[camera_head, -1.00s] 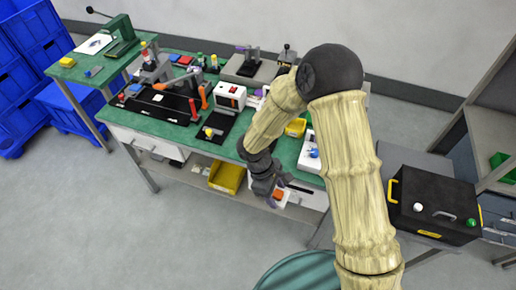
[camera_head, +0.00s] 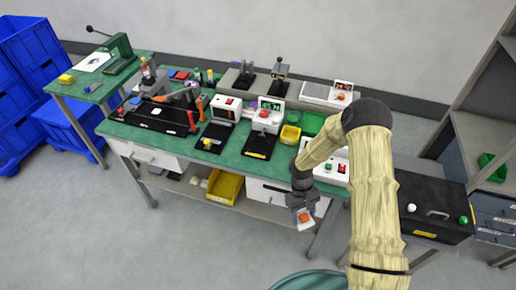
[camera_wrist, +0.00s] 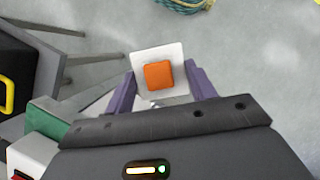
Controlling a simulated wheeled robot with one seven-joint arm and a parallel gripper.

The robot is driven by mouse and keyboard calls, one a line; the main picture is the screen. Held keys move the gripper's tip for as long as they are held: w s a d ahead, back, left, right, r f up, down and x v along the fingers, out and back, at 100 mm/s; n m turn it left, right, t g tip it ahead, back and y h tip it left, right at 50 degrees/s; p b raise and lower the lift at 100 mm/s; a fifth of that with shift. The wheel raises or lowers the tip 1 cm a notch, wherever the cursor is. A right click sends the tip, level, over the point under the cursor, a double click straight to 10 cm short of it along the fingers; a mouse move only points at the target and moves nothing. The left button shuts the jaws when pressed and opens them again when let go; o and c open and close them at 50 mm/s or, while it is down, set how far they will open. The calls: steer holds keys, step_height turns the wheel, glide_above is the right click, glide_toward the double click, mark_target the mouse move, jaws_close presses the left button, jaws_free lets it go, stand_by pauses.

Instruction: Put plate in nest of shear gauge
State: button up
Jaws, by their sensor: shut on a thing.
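The plate is a white square with an orange block on top. In the wrist view the plate (camera_wrist: 174,55) sits between the two purple fingers of my gripper (camera_wrist: 160,84), which is shut on it. In the head view the plate (camera_head: 306,223) hangs in my gripper (camera_head: 303,214), in front of the bench and below its top, apart from it. No nest shows clearly.
The green-topped bench (camera_head: 232,160) is crowded with devices. Yellow and green bins (camera_head: 290,135) stand near its middle. A black box (camera_head: 435,212) with a handle is at the right. A yellow bin (camera_head: 224,188) sits on the lower shelf.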

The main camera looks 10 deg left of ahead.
steer(key=w+d+f+m+y, duration=0.1)
steer(key=d+f+m+y, duration=0.1)
steer(key=d+f+m, duration=0.5)
steer(key=d+f, duration=0.2)
steer(key=d, duration=0.1)
steer(key=shift+d+f+g, duration=0.4)
steer(key=shift+d, duration=0.1)
